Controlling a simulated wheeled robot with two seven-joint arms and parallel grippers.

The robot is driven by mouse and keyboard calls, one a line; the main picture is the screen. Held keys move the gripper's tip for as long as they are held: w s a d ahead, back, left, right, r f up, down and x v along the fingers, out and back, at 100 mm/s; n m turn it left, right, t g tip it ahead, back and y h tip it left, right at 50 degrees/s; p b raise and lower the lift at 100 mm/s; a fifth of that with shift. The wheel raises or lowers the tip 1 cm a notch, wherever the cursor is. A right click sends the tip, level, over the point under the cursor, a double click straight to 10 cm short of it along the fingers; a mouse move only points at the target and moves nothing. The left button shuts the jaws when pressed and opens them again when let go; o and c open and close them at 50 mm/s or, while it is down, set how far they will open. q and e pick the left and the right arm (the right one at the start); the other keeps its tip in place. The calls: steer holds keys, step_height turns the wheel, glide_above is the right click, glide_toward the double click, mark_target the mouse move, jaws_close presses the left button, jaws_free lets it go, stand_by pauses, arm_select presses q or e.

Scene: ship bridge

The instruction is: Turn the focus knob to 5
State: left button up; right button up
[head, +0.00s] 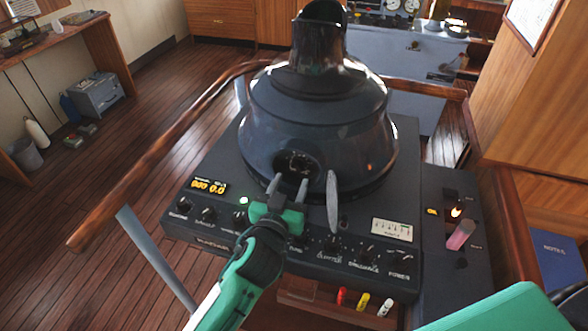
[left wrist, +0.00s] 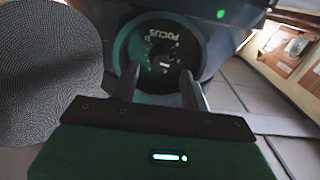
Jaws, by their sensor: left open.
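The focus knob (head: 298,163) sits in a round dark recess on the front of the dark radar housing. In the left wrist view the knob (left wrist: 161,60) shows with the word FOCUS and small numbers around it; I cannot read which number it points to. My left gripper (head: 288,188) is open just in front of and below the knob. In the left wrist view its two fingers (left wrist: 158,83) stand apart at the near edge of the dial, with the knob beyond the gap between them. I cannot tell whether they touch it. My right gripper is not in view.
A grey paddle-shaped lever (head: 332,200) stands right of my left gripper. Below, the console panel (head: 190,228) carries a row of small knobs and a yellow display (head: 209,186). A wooden handrail (head: 150,175) curves around the left. Coloured markers (head: 363,301) sit below the panel.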

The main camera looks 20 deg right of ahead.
mark_target(296, 170)
arm_select(q)
steer(key=shift+p+x, duration=0.4)
steer(key=shift+x, duration=1.45)
steer(key=c, duration=1)
